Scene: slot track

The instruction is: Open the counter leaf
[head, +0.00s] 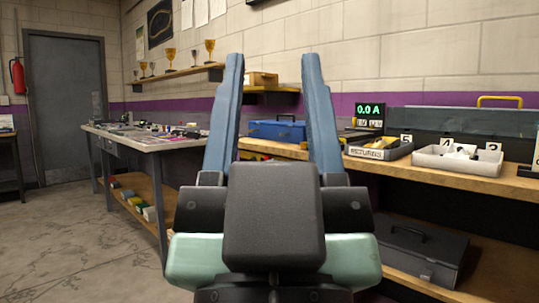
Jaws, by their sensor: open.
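My gripper (273,58) fills the middle of the head view, fingers pointing up and away from me. Its two long blue fingers are spread wide, with nothing held between them. Beyond it, a wooden counter (516,187) runs along the wall at the right. A separate grey-topped bench (140,143) stands at the left. I cannot pick out a counter leaf for certain. My gripper hides part of the counter and the area where the counter and bench come close.
A dark case (420,250) sits on the lower shelf. Bare floor (70,240) lies at left, towards a grey door (66,105).

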